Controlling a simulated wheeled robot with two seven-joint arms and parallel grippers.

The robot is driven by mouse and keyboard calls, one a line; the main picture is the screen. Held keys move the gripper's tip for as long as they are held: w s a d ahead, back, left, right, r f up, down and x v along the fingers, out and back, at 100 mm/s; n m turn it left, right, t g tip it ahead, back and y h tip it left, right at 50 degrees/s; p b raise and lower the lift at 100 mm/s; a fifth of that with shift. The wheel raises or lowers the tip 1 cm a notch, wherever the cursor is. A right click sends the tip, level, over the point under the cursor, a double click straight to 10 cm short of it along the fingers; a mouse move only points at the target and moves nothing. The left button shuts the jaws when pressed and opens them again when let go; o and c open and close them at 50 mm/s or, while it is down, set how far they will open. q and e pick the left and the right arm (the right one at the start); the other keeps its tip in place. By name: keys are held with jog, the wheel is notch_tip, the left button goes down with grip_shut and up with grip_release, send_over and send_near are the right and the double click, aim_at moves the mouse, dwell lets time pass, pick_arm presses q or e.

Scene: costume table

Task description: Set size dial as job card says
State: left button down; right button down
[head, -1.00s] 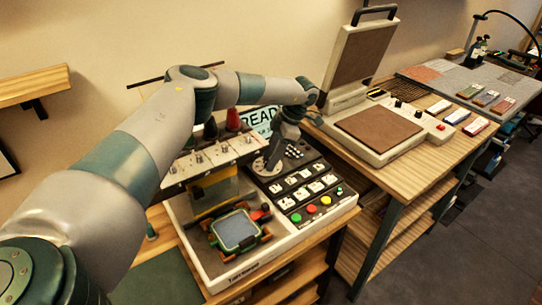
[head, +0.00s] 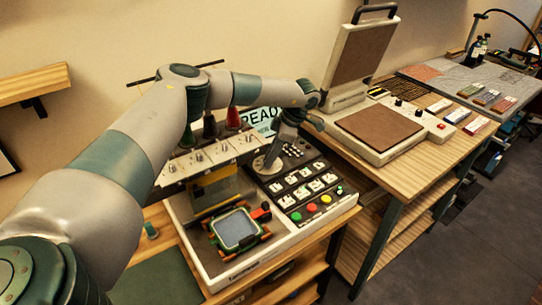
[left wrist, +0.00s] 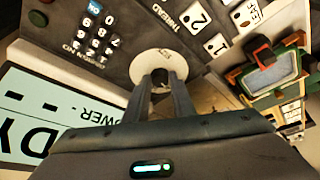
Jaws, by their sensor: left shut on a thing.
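The size dial shows as a pale round plate (head: 260,167) on the dark panel of the embroidery machine (head: 214,279). The plate also shows in the left wrist view (left wrist: 151,64), with small marks too blurred to read. My left gripper (head: 271,160) points down at the dial. In the left wrist view its fingers (left wrist: 160,88) are shut on the dial knob at the middle of the plate. The fingers hide most of the knob, so its setting cannot be read. My right gripper is not in view. I cannot pick out a readable job card.
Number keys (left wrist: 92,30) and white picture buttons (head: 305,183) lie beside the dial. A framed hoop (head: 238,229) sits at the machine's front. A READY sign (head: 262,118) stands behind. A heat press (head: 378,132) stands on the bench to the right.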

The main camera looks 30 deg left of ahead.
pick_arm(q)
jog(key=shift+s+m+t, duration=0.1)
jog(key=shift+m+t, duration=0.3)
jog(key=shift+m, duration=0.7)
jog(key=shift+m+t+b, duration=0.3)
jog(key=shift+m, duration=0.5)
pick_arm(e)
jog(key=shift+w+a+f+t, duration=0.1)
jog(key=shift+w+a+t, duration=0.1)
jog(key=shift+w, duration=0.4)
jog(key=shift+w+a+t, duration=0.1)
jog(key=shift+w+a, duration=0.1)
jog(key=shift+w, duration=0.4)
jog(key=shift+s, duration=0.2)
pick_arm(q)
jog(key=c, duration=1.5)
grip_release()
jog(key=shift+y, duration=0.3)
jog(key=shift+d+r, duration=0.1)
jog(key=shift+r, duration=0.05)
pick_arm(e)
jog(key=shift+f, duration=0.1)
